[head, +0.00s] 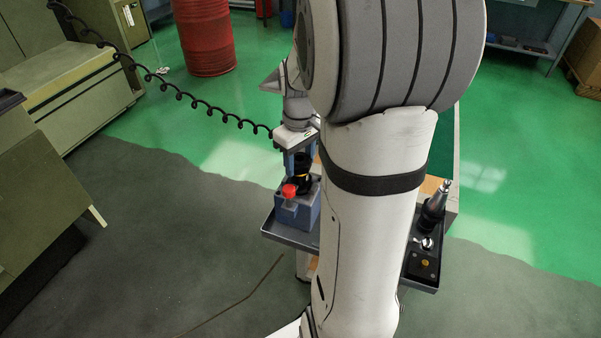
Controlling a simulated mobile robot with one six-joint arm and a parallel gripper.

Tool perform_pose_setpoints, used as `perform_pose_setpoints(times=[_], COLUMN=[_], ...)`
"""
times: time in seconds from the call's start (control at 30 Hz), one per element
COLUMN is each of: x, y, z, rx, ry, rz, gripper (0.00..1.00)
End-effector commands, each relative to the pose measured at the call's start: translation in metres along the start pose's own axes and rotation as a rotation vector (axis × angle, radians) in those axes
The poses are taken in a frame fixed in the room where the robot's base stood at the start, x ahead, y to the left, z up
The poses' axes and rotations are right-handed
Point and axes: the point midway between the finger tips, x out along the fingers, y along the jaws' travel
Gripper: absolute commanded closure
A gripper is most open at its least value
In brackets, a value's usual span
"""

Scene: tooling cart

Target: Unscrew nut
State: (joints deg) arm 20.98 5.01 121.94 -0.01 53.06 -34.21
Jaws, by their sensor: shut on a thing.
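A blue-grey block-shaped fixture (293,212) with a red knob (289,190) stands on the cart, left of my arm. A black round part (303,168) with a thin orange band sits upright in its top. My gripper (300,158) points down over the fixture and is shut around the top of this black part. The nut cannot be made out apart from the black part at this size; the fingers partly cover it. My arm hides the middle of the cart.
A dark tray (270,231) edges the cart on the left. On the right, a dark tool holder with a metal tip (434,206) stands by another tray (421,282) with small parts. A coiled black cable (200,102) runs to my wrist. A red drum (205,38) stands behind.

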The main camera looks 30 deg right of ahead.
Motion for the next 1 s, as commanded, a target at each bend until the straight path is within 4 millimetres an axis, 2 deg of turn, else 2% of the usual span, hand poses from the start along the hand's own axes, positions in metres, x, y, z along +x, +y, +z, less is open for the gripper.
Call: perform_pose_setpoints(times=[0.2, 0.3, 0.67, 0.77, 1.0], x=[-0.0002, -0.0002, -0.0001, -0.0002, -0.0004], y=[0.0001, 0.0001, 0.0001, 0.0002, 0.0003], z=[-0.0001, -0.0001, -0.0001, -0.0001, -0.0002], rx=[-0.273, -0.354, -0.392, -0.447, -0.753], ry=[0.0, 0.0, 0.0, 0.0, 0.0], rz=[0.0, 0.0, 0.0, 0.0, 0.0], gripper=[0.9, 0.9, 0.9, 0.9, 0.9])
